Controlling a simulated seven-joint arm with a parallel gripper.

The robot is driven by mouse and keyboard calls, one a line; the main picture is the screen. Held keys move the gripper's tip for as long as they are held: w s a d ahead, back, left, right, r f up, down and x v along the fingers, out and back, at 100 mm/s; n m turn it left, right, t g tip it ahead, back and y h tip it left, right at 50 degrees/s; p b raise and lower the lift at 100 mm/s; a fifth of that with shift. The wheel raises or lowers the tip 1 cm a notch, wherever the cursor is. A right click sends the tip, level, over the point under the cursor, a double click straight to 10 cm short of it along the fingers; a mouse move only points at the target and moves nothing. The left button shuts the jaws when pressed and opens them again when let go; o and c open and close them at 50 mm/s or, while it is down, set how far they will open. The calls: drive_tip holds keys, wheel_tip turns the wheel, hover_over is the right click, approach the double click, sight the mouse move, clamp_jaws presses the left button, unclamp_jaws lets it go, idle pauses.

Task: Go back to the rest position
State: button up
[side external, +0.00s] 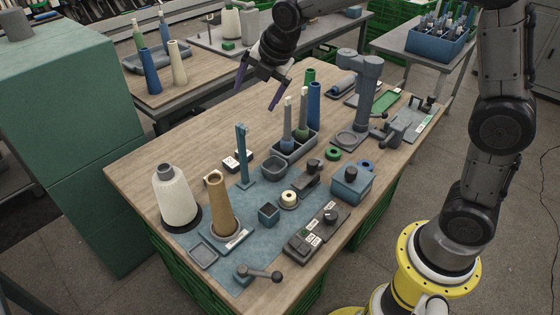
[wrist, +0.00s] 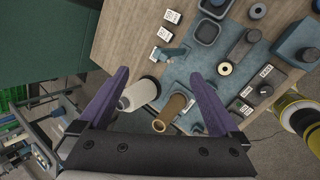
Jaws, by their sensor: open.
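My gripper (side external: 260,88) hangs above the far left part of the wooden table, open and empty, in the side view. In the wrist view its two purple fingers (wrist: 166,100) are spread wide with nothing held between them. A white yarn cone (side external: 175,196) stands at the table's near left on a dark round base, and it also shows between the fingers in the wrist view (wrist: 143,92). A brown cone (side external: 221,205) stands upright just right of it on the blue mat (side external: 255,212), and it also shows in the wrist view (wrist: 174,108). My gripper is well clear of both.
A thin blue post (side external: 241,155) rises from the mat. A grey tray (side external: 296,145) holds upright spindles, with blue and green cones behind it. A grey column device (side external: 364,95) stands farther right. A green cabinet (side external: 70,140) borders the left. The table's far left is clear.

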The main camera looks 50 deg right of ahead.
drive_tip(key=s+d+r+m, duration=0.1)
drive_tip(key=s+r+m, duration=0.2)
drive_tip(key=s+m, duration=0.45)
drive_tip(key=s+d+r+m, duration=0.15)
drive_tip(key=s+m, duration=0.35)
drive_tip(key=s, duration=0.6)
drive_tip(key=s+f+m, duration=0.3)
drive_tip(key=s+m, duration=0.7)
drive_tip(key=s, duration=0.3)
drive_tip(key=shift+s, duration=0.1)
